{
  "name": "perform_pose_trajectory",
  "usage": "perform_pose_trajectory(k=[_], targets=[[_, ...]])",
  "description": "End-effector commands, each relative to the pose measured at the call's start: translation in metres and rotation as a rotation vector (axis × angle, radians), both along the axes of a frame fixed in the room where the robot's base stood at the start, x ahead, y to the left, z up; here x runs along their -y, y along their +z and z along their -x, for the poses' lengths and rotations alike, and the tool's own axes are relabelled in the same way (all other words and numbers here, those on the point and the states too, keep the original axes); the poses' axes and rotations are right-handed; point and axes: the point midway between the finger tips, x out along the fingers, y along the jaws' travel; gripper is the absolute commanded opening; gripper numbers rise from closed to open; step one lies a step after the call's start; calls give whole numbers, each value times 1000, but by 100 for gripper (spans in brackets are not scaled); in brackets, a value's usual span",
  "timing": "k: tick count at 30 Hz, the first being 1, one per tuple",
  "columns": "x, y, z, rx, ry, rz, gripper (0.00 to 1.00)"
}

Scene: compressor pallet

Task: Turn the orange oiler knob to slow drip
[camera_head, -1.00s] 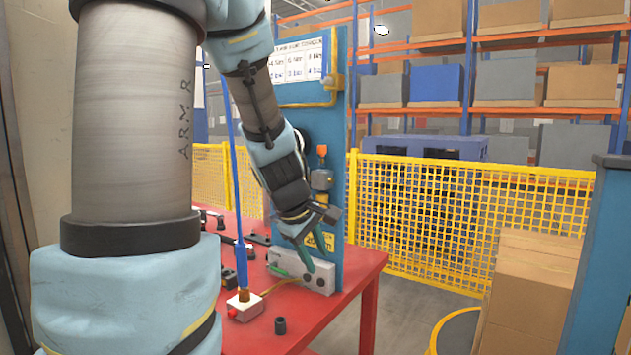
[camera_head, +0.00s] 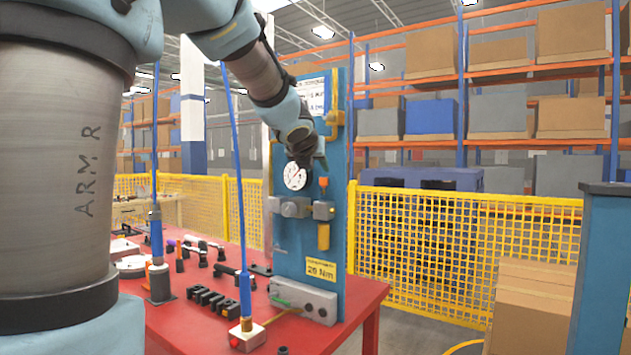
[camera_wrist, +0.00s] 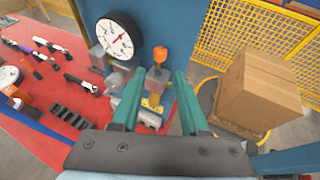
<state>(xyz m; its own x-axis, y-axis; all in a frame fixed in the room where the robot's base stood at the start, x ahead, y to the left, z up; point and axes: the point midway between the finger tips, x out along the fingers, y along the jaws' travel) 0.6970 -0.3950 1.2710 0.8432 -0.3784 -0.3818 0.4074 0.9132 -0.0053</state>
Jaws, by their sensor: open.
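The orange oiler knob (camera_head: 323,182) stands on top of a grey block (camera_head: 323,210) with a yellow bowl (camera_head: 323,237) below it, on the blue panel (camera_head: 337,270). In the wrist view the orange knob (camera_wrist: 160,55) is ahead, between the lines of the two green fingers but beyond their tips. My gripper (camera_wrist: 152,75) is open with nothing between its fingers. In the head view my gripper (camera_head: 312,160) is above the knob, in front of the panel by the gauge; its fingers are small and partly hidden there. I cannot tell the knob's setting.
A round white gauge (camera_head: 295,176) sits left of the knob and close to my left finger in the wrist view. The red table (camera_head: 190,325) holds dark fittings and a blue tool hanging on a cord (camera_head: 245,290). A yellow fence (camera_head: 450,240) and cardboard boxes (camera_head: 530,310) are at right.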

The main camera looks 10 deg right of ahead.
Motion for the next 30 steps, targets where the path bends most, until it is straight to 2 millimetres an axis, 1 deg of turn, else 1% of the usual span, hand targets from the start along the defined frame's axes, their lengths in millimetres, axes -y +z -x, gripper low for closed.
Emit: perform_pose_trajectory(k=[1,7,12,15,21,29,30], targets=[[3,-6,-6,-1,0,-2,44],[17,-21,-37,-1,-2,-4,44],[28,-31,-62,0,-3,-5,44],[32,-34,-73,0,-2,-5,44],[37,-39,-83,2,-3,-4,44],[38,-39,-84,2,-3,-5,44],[37,-39,-84,2,-3,-5,41]])
